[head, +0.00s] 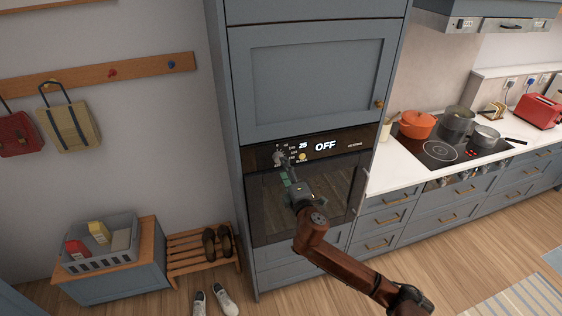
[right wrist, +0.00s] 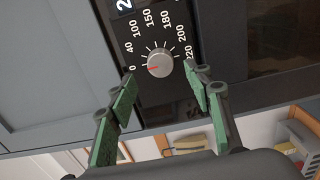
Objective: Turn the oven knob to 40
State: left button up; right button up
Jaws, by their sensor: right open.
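The oven (head: 340,186) is built into the tall blue cabinet, and its black panel reads 25 and OFF in the head view. In the right wrist view the silver round knob (right wrist: 160,63) sits within a printed scale from 0 to 220. Its red mark points left, toward the 0. My right gripper (right wrist: 161,76) is open, with one green-padded finger on each side just below the knob in that view. I cannot tell whether either finger touches it. In the head view my right gripper (head: 285,166) is in front of the panel's left part, covering some of it. My left gripper is not in view.
The oven handle (head: 358,190) stands out on the right of the door. The counter (head: 385,178) to the right carries a hob with an orange pot (head: 416,124). A grey crate (head: 100,262) and a shoe rack (head: 190,262) stand at the lower left.

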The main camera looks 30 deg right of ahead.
aim_at(278, 158)
jog(key=x, duration=0.5)
jog(key=shift+c, duration=0.6)
jog(key=c, duration=1)
jog(key=shift+f, duration=0.1)
jog(key=shift+m, duration=0.3)
jog(key=shift+m+p, duration=0.6)
jog(key=shift+m, duration=2)
